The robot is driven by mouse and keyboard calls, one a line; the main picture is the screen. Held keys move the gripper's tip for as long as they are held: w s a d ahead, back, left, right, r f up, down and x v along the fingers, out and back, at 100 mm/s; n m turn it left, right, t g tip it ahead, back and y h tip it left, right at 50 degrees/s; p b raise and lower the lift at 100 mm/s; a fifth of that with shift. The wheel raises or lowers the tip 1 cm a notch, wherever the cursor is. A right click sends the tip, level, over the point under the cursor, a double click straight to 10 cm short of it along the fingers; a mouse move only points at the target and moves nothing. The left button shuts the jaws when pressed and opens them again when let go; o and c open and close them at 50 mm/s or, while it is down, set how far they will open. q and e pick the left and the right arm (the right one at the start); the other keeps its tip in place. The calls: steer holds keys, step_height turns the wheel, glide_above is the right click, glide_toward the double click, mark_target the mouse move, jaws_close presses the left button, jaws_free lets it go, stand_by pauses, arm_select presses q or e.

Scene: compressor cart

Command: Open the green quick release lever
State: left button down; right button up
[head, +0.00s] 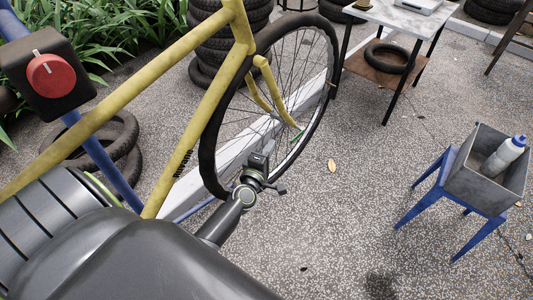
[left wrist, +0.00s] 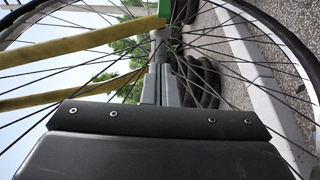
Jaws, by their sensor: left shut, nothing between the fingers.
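The green quick release lever (head: 297,136) is a small green bar at the hub of the bicycle wheel (head: 211,150), below the yellow fork. In the left wrist view the green lever (left wrist: 171,16) shows at the top, beside the silver hub axle. My left gripper (head: 269,147) is in front of the wheel, a little left of and below the lever in the head view. In the left wrist view its two fingers (left wrist: 161,72) are together with nothing between them, pointing at the hub area just below the lever. I cannot tell whether they touch it. My right gripper is not in view.
The yellow frame (head: 110,105) and a black box with a red knob (head: 50,76) are at left. A blue stool (head: 434,190) carries a grey bin (head: 462,180) with a bottle (head: 503,157). A marble-topped table (head: 408,18) stands behind. The paving between is mostly clear.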

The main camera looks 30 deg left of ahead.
arm_select(q)
steer(key=shift+w+d, duration=0.75)
steer(key=shift+w, duration=0.3)
steer(key=shift+w+d, duration=0.75)
steer(key=shift+w, duration=0.3)
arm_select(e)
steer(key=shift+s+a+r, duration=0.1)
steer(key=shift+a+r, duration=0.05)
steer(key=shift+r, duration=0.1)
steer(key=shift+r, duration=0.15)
